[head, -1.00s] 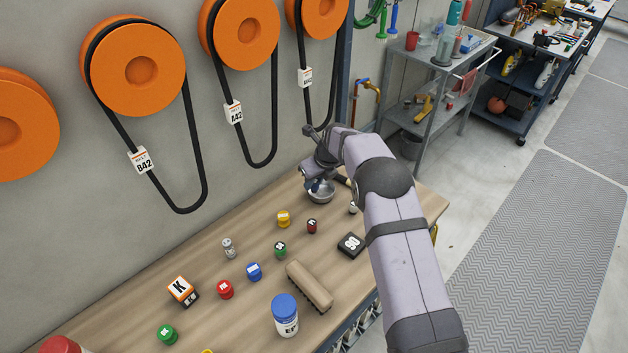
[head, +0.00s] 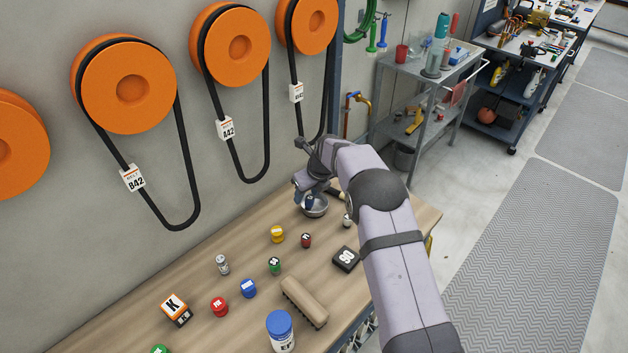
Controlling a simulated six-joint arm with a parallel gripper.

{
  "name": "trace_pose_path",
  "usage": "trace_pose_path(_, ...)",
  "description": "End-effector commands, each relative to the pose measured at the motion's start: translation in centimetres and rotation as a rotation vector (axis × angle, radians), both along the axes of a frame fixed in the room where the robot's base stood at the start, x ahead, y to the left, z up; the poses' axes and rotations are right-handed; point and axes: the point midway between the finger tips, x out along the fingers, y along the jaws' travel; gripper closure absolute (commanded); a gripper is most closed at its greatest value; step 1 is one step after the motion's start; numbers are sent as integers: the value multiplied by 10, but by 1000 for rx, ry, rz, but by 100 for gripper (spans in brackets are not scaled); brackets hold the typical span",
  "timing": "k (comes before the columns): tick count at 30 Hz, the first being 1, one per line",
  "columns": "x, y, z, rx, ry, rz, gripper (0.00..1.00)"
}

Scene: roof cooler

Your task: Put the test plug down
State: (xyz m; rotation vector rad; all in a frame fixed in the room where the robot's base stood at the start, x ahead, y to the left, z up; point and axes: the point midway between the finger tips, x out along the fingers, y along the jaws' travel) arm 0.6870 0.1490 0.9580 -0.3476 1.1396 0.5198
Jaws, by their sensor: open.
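My gripper (head: 308,199) points down at the far right part of the workbench, over a small grey metal bowl (head: 319,210). Its jaws are open. A dark blue shape shows between or at its fingertips, and I cannot tell whether it is part of the gripper or the test plug. The arm's wrist hides much of that spot. I cannot pick out the test plug for certain in this view.
The wooden workbench (head: 235,283) holds yellow (head: 277,234), red (head: 219,307), blue (head: 248,288) and green (head: 274,266) capped pieces. Belts (head: 188,190) hang behind.

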Motion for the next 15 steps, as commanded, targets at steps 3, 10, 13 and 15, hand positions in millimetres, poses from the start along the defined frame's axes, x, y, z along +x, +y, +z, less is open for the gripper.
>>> trace_pose_path(3, -5, -4, 12, 0, -1, 0, 59)
trace_pose_path(10, -17, -12, 46, 1, -2, -1, 59)
trace_pose_path(13, -22, -16, 62, 0, -1, -1, 59)
trace_pose_path(15, -26, -18, 72, 0, -2, 0, 59)
